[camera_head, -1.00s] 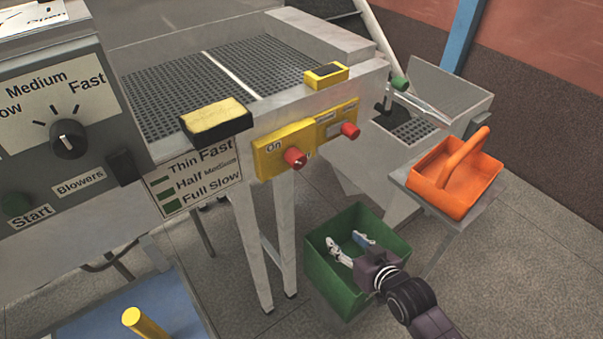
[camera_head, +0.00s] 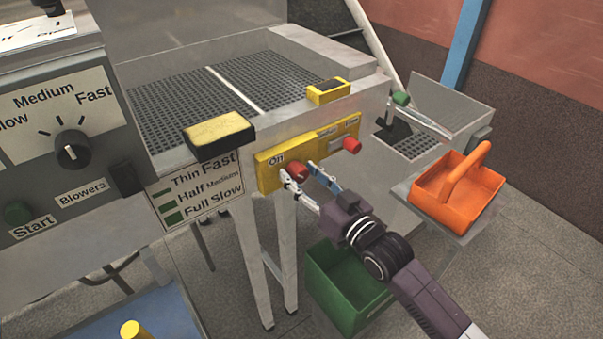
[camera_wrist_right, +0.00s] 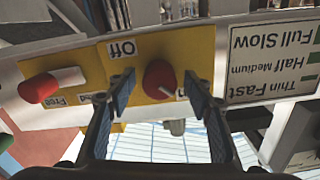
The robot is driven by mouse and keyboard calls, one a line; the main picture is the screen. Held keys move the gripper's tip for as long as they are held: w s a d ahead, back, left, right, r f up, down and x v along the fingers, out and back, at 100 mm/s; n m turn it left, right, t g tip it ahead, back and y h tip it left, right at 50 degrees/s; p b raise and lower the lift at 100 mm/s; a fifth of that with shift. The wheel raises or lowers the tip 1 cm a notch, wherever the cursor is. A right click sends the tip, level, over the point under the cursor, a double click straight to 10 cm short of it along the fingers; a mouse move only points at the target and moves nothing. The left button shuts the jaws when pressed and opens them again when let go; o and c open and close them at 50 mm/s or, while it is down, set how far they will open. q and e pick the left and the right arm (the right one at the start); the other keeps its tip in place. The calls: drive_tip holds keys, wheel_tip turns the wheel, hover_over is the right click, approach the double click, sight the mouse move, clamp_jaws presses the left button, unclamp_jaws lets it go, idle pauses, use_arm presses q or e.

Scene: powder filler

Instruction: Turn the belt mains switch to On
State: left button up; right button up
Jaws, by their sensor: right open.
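The belt mains switch is a red knob (camera_head: 294,172) on a yellow panel (camera_head: 268,180) at the front of the machine. An "On" label sits at its upper left in the head view. In the wrist view, which is upside down, the knob (camera_wrist_right: 160,80) lies between my fingers. The "Off" label (camera_wrist_right: 122,48) is readable, and the other label is partly hidden by a finger. A white mark on the knob points to the lower right there. My right gripper (camera_head: 298,175) is open around the knob; I cannot tell whether it touches. My left gripper is not in view.
A second red knob (camera_head: 352,146) sits close by on the panel's right. A yellow-black block (camera_head: 220,131) lies on the ledge above. A green bin (camera_head: 345,290) is below my right arm, and an orange carrier (camera_head: 455,190) stands to the right.

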drive_tip(key=shift+w, duration=0.1)
drive_tip(key=c, duration=1.1)
drive_tip(key=shift+c, duration=0.2)
